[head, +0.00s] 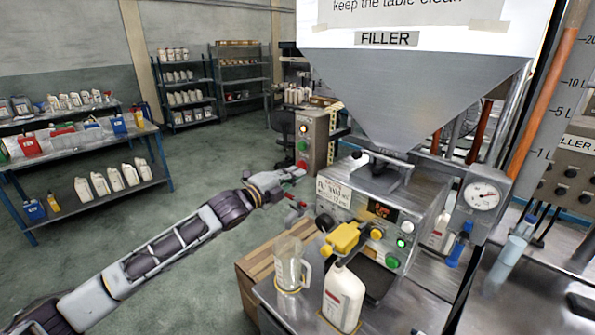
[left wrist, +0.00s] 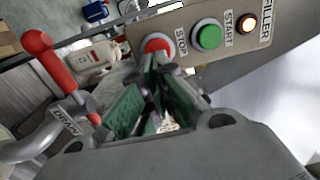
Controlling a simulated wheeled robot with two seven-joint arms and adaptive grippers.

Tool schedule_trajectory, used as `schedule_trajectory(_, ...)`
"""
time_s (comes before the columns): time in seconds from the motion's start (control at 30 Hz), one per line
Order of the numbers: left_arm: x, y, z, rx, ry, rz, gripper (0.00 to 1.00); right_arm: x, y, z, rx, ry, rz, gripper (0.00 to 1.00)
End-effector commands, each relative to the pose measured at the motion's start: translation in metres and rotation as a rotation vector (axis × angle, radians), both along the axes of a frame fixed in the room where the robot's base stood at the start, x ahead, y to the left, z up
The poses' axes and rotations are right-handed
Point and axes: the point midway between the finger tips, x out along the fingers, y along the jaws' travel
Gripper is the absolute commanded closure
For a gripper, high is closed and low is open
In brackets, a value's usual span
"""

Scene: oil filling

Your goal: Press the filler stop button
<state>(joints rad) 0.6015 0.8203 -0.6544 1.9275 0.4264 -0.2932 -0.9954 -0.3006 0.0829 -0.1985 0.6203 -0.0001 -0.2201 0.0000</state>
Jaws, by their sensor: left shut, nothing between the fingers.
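The filler control box (head: 315,135) is a grey post-like panel left of the hopper in the head view. In the left wrist view the panel (left wrist: 185,50) carries a red button labelled STOP (left wrist: 157,42), a green button labelled START (left wrist: 208,37) and a lit lamp (left wrist: 248,23). My left gripper (head: 298,172) reaches the lower front of the box; its fingers are shut and empty. In the left wrist view its fingertips (left wrist: 158,62) overlap the lower edge of the red button. I cannot tell whether they touch or press it. My right gripper is not in view.
A red-handled drain lever (left wrist: 52,62) lies left of the fingers. The filling machine (head: 375,215) stands right of my gripper, with a clear jug (head: 288,265) and white bottle (head: 343,297) in front. The floor (head: 225,150) to the left is open.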

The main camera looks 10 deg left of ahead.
Motion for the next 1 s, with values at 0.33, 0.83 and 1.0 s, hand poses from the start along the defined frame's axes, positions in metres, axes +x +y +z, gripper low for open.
schedule_trajectory(0.33, 0.013, -0.009, 0.001, 0.001, -0.001, 0.0, 1.0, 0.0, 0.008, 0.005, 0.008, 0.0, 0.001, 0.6)
schedule_trajectory(0.83, 0.018, -0.011, 0.002, 0.0, 0.0, 0.001, 1.0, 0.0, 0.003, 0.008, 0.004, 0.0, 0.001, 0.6)
schedule_trajectory(1.0, 0.027, -0.017, 0.003, 0.0, -0.001, 0.001, 1.0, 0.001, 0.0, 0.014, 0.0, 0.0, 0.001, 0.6)
